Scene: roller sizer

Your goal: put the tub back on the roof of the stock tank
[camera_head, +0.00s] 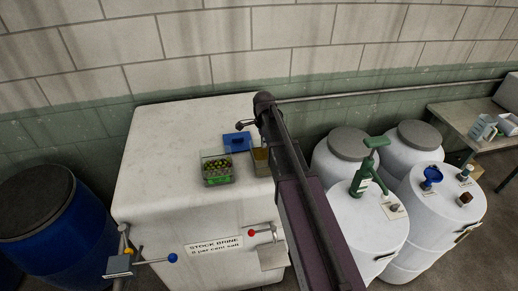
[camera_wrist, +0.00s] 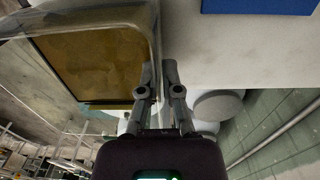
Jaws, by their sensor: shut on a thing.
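The white stock tank (camera_head: 160,150), labelled "STOCK BRINE", has a flat roof. A clear tub with brown contents (camera_head: 261,161) shows near the roof's right edge, partly hidden by my arm. In the wrist view the same tub (camera_wrist: 95,60) fills the upper left. My gripper (camera_wrist: 158,72) is shut on the tub's near side wall. In the head view my arm hides the fingers. I cannot tell whether the tub touches the roof.
A clear tub of green olives (camera_head: 216,170) and a blue box (camera_head: 238,141) stand on the roof beside the held tub. The roof's left part is clear.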

